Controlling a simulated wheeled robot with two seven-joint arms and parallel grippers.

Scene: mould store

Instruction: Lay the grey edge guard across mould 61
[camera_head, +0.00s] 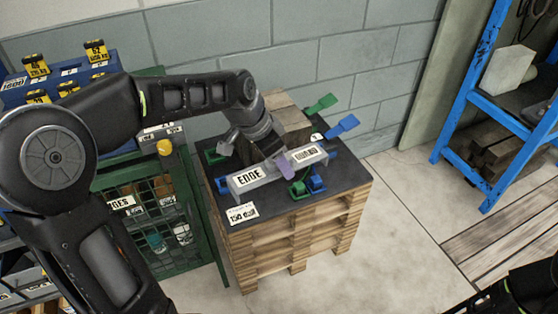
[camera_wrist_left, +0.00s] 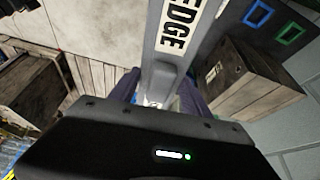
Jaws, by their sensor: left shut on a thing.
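The grey edge guard (camera_head: 250,177), a bar with white labels reading EDGE and GUARD, is held by my left gripper (camera_head: 284,162) near its middle. It appears over the front of the dark top of the pallet stack (camera_head: 296,232); whether it touches anything is unclear. In the left wrist view the edge guard (camera_wrist_left: 178,32) runs up from between the jaws. A brown-grey block (camera_head: 283,118) stands behind the guard, partly hidden by my gripper. It also shows in the wrist view (camera_wrist_left: 232,75) with a label. No number 61 is readable on it.
Green (camera_head: 320,103) and blue (camera_head: 342,126) strap pieces lie around the block. A green mesh cage (camera_head: 160,205) and a blue rack with yellow numbered tags (camera_head: 96,50) stand at left. A blue shelf (camera_head: 470,105) stands at right.

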